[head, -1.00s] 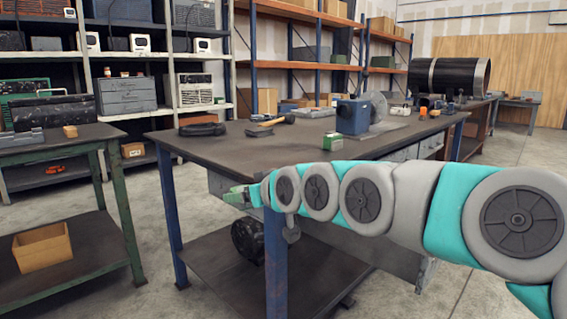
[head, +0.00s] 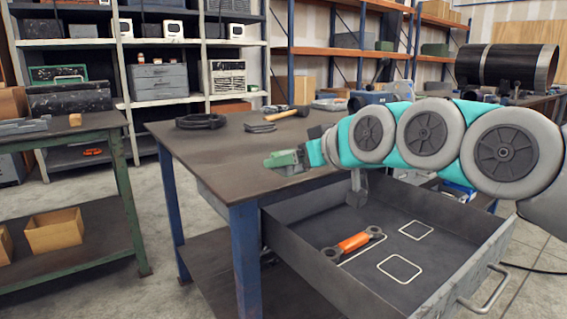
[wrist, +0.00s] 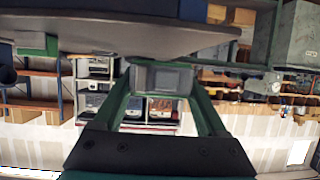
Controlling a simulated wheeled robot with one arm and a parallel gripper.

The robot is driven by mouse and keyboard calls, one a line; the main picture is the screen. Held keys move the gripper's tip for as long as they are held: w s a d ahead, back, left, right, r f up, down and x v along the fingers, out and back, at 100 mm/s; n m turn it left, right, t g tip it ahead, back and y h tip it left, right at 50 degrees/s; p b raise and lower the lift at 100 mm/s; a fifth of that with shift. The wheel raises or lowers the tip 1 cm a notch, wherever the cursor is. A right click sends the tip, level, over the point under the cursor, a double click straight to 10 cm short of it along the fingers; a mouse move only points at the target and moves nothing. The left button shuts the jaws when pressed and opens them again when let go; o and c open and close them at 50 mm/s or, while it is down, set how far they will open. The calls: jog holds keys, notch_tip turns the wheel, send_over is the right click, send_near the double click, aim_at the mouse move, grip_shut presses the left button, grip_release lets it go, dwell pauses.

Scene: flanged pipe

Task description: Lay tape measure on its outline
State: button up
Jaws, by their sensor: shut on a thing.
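My gripper (head: 284,160) has green fingers and is over the near part of the workbench, left of the open drawer. In the wrist view the fingers are shut on a grey boxy thing, the tape measure (wrist: 160,78); in the head view it is hard to make out. The open drawer (head: 335,285) shows a dark floor with pale outlines. A larger rounded square outline (head: 400,269) lies near the front and a smaller one (head: 416,230) behind it. Both are empty; I cannot tell which is the tape measure's.
An orange and grey tool (head: 353,243) lies in the drawer along another pale outline. The workbench top (head: 215,155) carries a black coiled thing (head: 201,121) and a hammer (head: 283,117) farther back. A green-legged table (head: 70,145) stands at left.

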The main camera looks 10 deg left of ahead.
jog(key=shift+w+d+r, duration=0.15)
jog(key=shift+w+d, duration=0.1)
jog(key=shift+d, duration=0.05)
jog(key=shift+a, duration=0.1)
jog(key=p, duration=0.2)
send_over(258, 168)
jog(key=shift+f, duration=0.75)
jog(key=shift+f+p, duration=0.6)
jog(key=shift+f, duration=1)
jog(key=shift+f, duration=0.2)
jog(key=o, duration=1.6)
jog(key=shift+c, duration=0.2)
jog(key=shift+f+b, duration=0.1)
jog(key=shift+b, duration=0.35)
